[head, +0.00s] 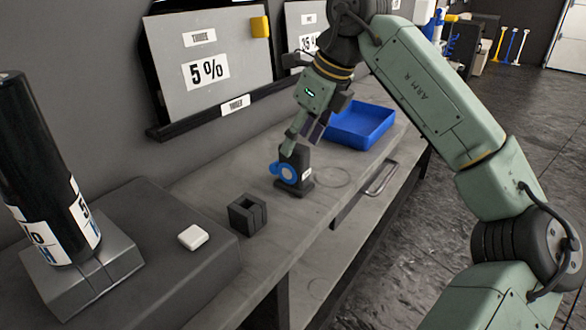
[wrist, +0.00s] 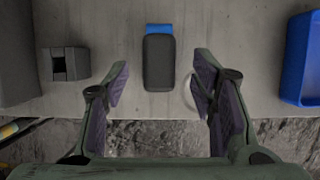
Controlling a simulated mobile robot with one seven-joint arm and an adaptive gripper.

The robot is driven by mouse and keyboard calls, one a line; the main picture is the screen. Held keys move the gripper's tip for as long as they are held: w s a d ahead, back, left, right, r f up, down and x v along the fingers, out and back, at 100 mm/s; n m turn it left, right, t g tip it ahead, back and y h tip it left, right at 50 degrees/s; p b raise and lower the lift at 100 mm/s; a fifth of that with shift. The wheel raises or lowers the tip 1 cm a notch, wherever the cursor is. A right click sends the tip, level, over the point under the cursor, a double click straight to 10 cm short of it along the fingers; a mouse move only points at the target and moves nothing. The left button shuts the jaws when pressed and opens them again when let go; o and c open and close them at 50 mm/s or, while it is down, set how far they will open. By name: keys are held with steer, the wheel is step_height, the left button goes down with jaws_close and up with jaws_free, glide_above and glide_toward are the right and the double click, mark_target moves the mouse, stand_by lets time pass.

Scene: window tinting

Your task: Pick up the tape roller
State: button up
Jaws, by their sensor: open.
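The tape roller (head: 294,167) is a dark upright body on a flat base, with a blue round part at its left side and a small white label. It stands on the grey workbench (head: 215,178). In the wrist view the tape roller (wrist: 159,62) shows from above as a dark rounded block with a blue strip at its top edge. My gripper (head: 307,132) is just above it, pointing down. In the wrist view my gripper (wrist: 160,82) has its two purple-padded fingers wide apart, one on each side of the block in the picture. Nothing is held.
A blue tray (head: 362,126) lies behind the tape roller. A dark square holder (head: 247,215) stands in front of it to the left. A white block (head: 193,237) and a black film roll (head: 45,170) are at the near left. The bench edge runs close on the right.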

mark_target(291, 165)
steer(key=x, duration=0.5)
steer(key=shift+s+f+p, duration=0.1)
steer(key=shift+f+p, duration=0.05)
steer(key=shift+p, duration=0.2)
jaws_close()
stand_by(0.3)
